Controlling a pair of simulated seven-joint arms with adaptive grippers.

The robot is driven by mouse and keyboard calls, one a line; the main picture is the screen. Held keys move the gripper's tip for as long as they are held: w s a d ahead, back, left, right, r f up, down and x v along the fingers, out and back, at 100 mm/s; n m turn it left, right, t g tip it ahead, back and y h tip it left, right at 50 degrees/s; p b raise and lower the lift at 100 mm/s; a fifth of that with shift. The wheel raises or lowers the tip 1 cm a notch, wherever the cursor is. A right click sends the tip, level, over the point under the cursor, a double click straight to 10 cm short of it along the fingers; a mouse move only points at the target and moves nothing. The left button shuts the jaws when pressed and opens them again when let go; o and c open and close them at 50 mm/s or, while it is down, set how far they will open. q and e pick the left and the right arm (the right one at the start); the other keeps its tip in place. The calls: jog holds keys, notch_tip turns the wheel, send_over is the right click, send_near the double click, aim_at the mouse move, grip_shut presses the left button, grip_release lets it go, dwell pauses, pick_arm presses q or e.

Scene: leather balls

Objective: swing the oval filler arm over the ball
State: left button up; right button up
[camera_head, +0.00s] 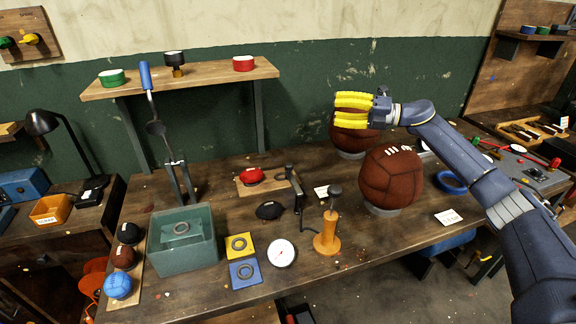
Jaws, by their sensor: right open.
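My right gripper (352,109) has yellow fingers and is open and empty. It is up at the back, in front of the green wall, and partly covers a brown leather ball (357,140). A small dark filler arm (294,182) on a post stands at mid-table, well left of and below the gripper. A dark oval ball (269,210) lies just left of it, and a red oval ball (252,175) rests on a wooden board behind. I cannot tell whether the arm is over either ball. My left gripper is not in view.
A tall blue-handled lever (153,115) and a greenish tank (182,244) stand at left. A white dial (281,253) lies in front. A wooden shelf (205,73) juts out behind.

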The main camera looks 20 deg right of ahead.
aim_at(289, 164)
jog(key=s+a+f+n+g+h, duration=0.1)
jog(key=a+f+n+g+h, duration=0.15)
jog(key=a+n, duration=0.3)
jog(key=a+f+n+g+h, duration=0.2)
jog(key=a+n+g+h, duration=0.2)
jog(key=a, duration=0.2)
jog(key=w+a+f+h, duration=0.1)
jog(key=f, duration=0.4)
jog(key=w+a+f+n+h, duration=0.1)
jog(key=w+f+h, duration=0.1)
jog(key=f, duration=0.3)
jog(key=w+f+n+h, duration=0.1)
jog(key=w+f+h, duration=0.1)
jog(key=f, duration=0.3)
jog(key=shift+a+f, duration=0.35)
jog(key=shift+a, duration=0.05)
jog(key=shift+o, duration=0.2)
grip_shut()
